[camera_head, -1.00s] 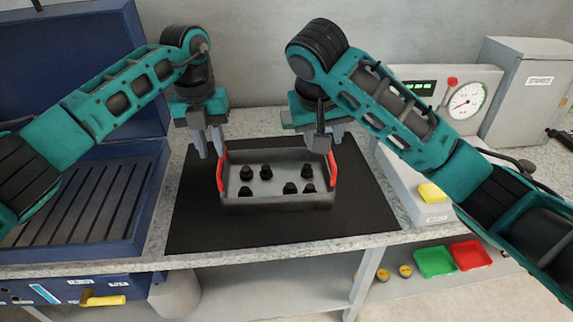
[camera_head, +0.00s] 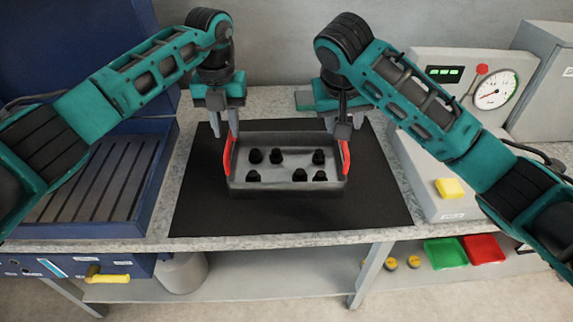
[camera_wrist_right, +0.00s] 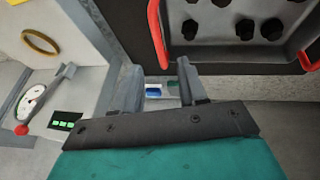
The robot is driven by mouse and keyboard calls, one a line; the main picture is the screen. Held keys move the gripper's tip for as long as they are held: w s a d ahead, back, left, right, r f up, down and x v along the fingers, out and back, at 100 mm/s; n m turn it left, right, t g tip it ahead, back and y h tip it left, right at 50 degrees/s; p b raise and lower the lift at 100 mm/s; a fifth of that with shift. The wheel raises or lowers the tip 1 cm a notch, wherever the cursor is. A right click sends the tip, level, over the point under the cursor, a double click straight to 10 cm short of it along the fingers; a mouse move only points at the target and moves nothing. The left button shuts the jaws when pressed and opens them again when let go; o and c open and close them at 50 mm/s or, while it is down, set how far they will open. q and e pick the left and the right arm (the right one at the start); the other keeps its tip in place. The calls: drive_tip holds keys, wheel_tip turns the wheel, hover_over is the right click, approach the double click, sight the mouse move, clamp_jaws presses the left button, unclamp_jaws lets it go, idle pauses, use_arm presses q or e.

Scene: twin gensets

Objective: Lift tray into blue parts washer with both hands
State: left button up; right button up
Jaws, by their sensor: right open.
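The grey tray (camera_head: 287,188) stands on the black mat (camera_head: 300,217) and holds several dark knob-like parts (camera_head: 277,156). It has a red handle at its left end (camera_head: 228,155) and another at its right end (camera_head: 345,158). My left gripper (camera_head: 226,135) is open just above the left handle. My right gripper (camera_head: 350,133) is open above the right handle. In the right wrist view, its spread fingers (camera_wrist_right: 158,95) are empty and a red handle (camera_wrist_right: 156,38) lies beyond them. The blue parts washer (camera_head: 95,185) is at the left, its lid up and its slatted basin empty.
Green (camera_head: 445,253) and red (camera_head: 484,249) trays lie on the lower shelf. The mat's front part is clear.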

sight(232, 155)
use_arm(q)
wheel_tip(232, 155, down, 9)
drive_tip(key=shift+f, duration=0.1)
use_arm(e)
drive_tip(key=x, duration=0.9)
drive_tip(key=shift+w, duration=0.1)
use_arm(q)
drive_tip(key=c, duration=0.4)
use_arm(e)
drive_tip(key=c, duration=0.4)
use_arm(q)
clamp_jaws()
use_arm(e)
clamp_jaws()
use_arm(q)
drive_tip(key=shift+w, duration=0.1)
use_arm(e)
drive_tip(key=shift+r, duration=0.1)
